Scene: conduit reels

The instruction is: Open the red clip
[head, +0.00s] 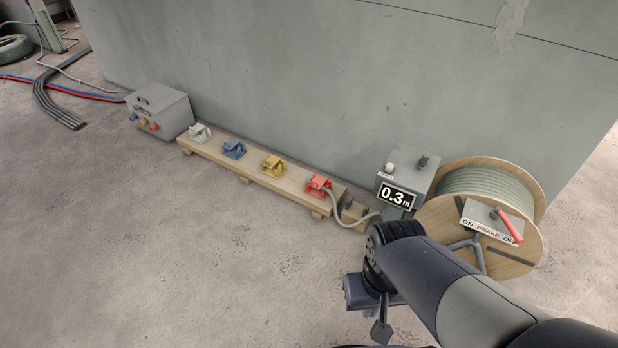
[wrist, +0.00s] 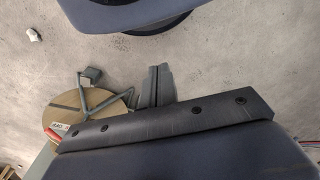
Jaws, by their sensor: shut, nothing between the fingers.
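The red clip (head: 319,186) sits at the right end of a low wooden board in the head view. The grey-green conduit (head: 345,208) runs from the meter box side up to this clip; whether the clip's lever is closed down is too small to tell. My gripper (head: 381,331) hangs well below and to the right of the clip, apart from it, over bare floor. In the wrist view my gripper's two grey fingers (wrist: 157,84) are together with nothing between them. The red clip cannot be made out in the wrist view.
Yellow (head: 273,165), blue (head: 234,148) and white (head: 199,132) clips share the board (head: 250,177). A meter box reading 0.3 m (head: 397,196) and a reel (head: 432,217) with a red brake lever (head: 510,226) stand right. The floor in front is clear.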

